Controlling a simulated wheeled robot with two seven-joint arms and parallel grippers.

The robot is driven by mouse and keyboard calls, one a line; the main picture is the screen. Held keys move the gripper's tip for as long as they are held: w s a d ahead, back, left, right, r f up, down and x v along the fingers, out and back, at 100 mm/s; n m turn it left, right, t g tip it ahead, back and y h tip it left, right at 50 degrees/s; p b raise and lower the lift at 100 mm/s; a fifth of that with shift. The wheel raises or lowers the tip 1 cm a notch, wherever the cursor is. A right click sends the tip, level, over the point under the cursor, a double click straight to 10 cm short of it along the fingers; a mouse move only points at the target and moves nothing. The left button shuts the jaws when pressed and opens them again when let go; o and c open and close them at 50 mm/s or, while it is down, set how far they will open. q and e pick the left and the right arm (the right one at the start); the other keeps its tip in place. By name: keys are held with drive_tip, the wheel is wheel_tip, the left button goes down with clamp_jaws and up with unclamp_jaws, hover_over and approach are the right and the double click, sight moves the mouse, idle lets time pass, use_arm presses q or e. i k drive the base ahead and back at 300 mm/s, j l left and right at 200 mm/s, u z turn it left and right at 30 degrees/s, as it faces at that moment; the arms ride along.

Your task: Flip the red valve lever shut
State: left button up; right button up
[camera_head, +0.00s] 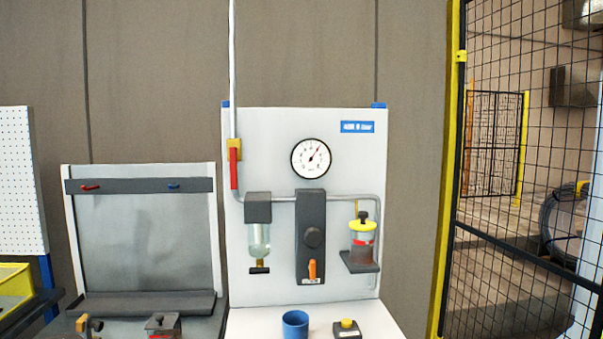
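The red valve lever (234,169) hangs straight down from a yellow valve body (234,146) on the grey vertical pipe (232,60), at the upper left of a white panel (270,130). The lever lies in line with the pipe. A round white pressure gauge (311,158) is mounted to the right of the lever; its needle points up and to the right. Neither of my grippers is in view.
Below the gauge are a clear filter bowl (259,238), a dark regulator block (311,225) with an orange tab, and a red-filled jar (362,240). A blue cup (295,324) and yellow button box (347,329) stand below. A yellow-framed mesh fence (490,240) is right.

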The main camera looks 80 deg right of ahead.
sight(232, 151)
drive_tip(key=z, duration=2.2)
